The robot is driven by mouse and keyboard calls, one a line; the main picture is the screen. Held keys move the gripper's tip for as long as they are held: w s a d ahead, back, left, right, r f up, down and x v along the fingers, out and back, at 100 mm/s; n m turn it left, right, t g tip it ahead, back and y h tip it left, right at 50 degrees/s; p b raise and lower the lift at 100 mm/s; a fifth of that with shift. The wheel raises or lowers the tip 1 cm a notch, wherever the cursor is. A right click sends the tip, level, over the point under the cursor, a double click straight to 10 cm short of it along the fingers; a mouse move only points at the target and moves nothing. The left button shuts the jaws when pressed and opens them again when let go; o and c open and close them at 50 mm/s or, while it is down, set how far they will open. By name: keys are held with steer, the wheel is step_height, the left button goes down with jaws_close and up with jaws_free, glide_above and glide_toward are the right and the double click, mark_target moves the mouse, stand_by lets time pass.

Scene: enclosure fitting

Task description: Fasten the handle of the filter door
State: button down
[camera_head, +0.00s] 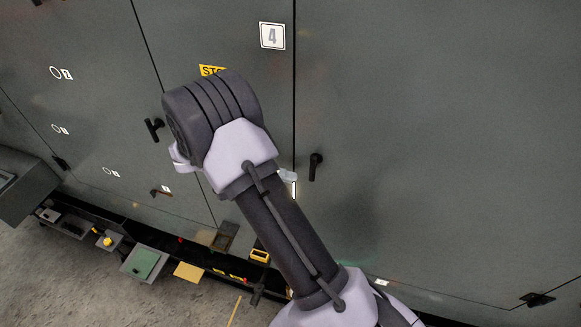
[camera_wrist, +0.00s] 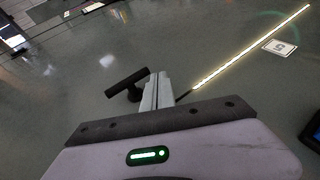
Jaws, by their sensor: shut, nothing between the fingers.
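In the wrist view a black handle (camera_wrist: 127,82) stands out from a grey panel, its bar slanting up to the right. My gripper (camera_wrist: 158,78) is shut and empty, with its fingertips just right of the handle's bar. I cannot tell whether they touch. In the head view my arm hides most of the gripper. Black handles show there left of my arm (camera_head: 154,129) and right of it (camera_head: 315,166), on grey doors. The right one hangs about upright. I cannot tell which door is the filter door.
A plate marked 4 (camera_head: 272,36) and a partly hidden yellow sign (camera_head: 212,71) are on the doors. The wrist view shows a lit strip (camera_wrist: 250,47) and a plate marked 5 (camera_wrist: 280,47). A low ledge with several small items (camera_head: 145,262) runs along the bottom left.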

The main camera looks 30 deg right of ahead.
steer(key=w+a, duration=0.6)
steer(key=a, duration=0.3)
steer(key=shift+b, duration=0.35)
